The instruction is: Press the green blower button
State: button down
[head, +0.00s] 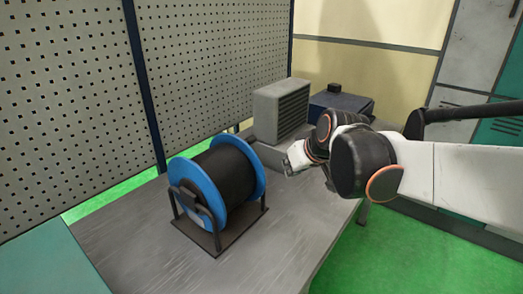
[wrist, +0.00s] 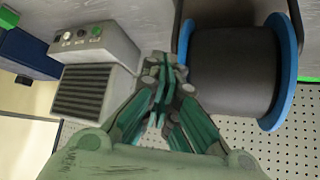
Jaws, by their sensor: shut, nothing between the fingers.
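The blower is a grey box with a dark slatted grille (wrist: 82,92). In the head view the blower (head: 278,113) stands on the bench behind my gripper. In the wrist view its control panel shows the green button (wrist: 97,31) beside two or more smaller knobs. The button face is hidden in the head view. My gripper (wrist: 163,62) is shut and empty, with its fingertips to the right of the blower panel and apart from the button in the picture. In the head view my gripper (head: 297,159) is above the bench, in front of the blower.
A large spool of black wire with blue flanges (head: 218,193) stands on the bench left of my gripper; its dark winding is close right of the fingers in the wrist view (wrist: 230,75). A dark blue box (head: 343,104) sits right of the blower. A perforated panel (head: 205,65) stands behind the bench.

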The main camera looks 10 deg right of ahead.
jog(key=w+d+f+t, duration=0.1)
jog(key=w+d+f, duration=0.9)
jog(key=w, duration=0.4)
jog(key=shift+t, duration=0.7)
jog(key=w+d+f, duration=0.1)
jog(key=d+f, duration=0.2)
jog(key=d, duration=0.1)
jog(key=w+d+f, duration=0.2)
jog(key=d+f, duration=0.2)
jog(key=w+d+f, duration=0.2)
jog(key=d+f, duration=0.2)
jog(key=shift+w+f, duration=0.2)
jog(key=shift+f, duration=0.05)
jog(key=shift+d+f, duration=0.3)
jog(key=shift+f, duration=0.1)
jog(key=shift+w+a, duration=0.1)
jog(key=shift+w, duration=0.05)
jog(key=w+a, duration=0.4)
jog(key=w, duration=0.1)
jog(key=shift+w+a, duration=0.75)
jog(key=shift+w, duration=0.1)
jog(key=shift+w+a, duration=0.1)
